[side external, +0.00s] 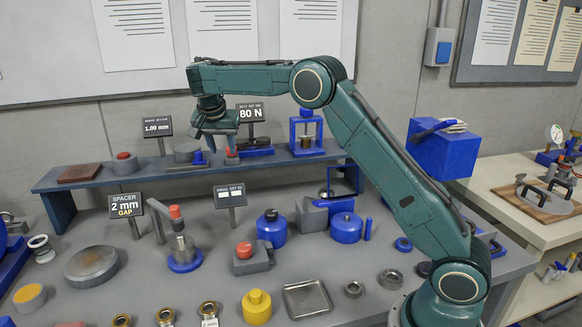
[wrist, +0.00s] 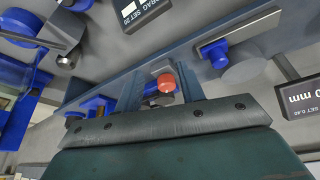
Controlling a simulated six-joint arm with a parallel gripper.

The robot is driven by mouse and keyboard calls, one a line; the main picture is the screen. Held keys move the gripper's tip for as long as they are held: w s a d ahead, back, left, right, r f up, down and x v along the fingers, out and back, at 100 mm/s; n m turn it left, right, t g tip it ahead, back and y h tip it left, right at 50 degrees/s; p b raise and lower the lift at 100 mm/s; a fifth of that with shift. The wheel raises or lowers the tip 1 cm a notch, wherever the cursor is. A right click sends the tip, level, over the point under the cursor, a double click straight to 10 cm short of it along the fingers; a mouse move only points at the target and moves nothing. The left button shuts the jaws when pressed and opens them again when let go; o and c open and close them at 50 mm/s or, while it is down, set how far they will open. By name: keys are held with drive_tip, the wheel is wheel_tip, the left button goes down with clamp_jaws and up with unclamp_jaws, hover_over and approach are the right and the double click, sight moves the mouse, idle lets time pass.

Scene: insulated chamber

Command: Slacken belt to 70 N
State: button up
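The belt display (side external: 250,113) stands on the raised shelf and reads 80 N. A blue-based device (side external: 257,150) sits below it. My gripper (side external: 214,150) is over the shelf just left of this device, pointing down. A small red knob (side external: 231,154) shows beside its right finger. In the wrist view, a red round knob (wrist: 166,84) with blue and grey parts behind it lies in the gap between my fingers (wrist: 161,82). The fingers look apart; I cannot tell whether they touch the knob.
On the shelf, a 1.00 mm display (side external: 157,126) and grey cylinder (side external: 187,152) are left; a blue press-like frame (side external: 306,132) is right. The bench below holds a drag display (side external: 230,196), a 2 mm spacer sign (side external: 126,206) and several knobbed devices.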

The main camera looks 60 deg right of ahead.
drive_tip(key=s+a, duration=0.2)
drive_tip(key=a, duration=0.3)
drive_tip(key=shift+s+a, duration=0.25)
drive_tip(key=shift+s, duration=0.05)
drive_tip(key=d+r+n+t+y, duration=0.2)
drive_tip(key=d+r+n+y, duration=0.1)
drive_tip(key=d+r+n, duration=0.7)
drive_tip(key=shift+d+n+t+y, duration=0.3)
drive_tip(key=shift+d+n+t, duration=0.1)
drive_tip(key=shift+d+n, duration=0.75)
drive_tip(key=shift+f, duration=0.15)
drive_tip(key=x, duration=1.3)
drive_tip(key=shift+f, duration=0.3)
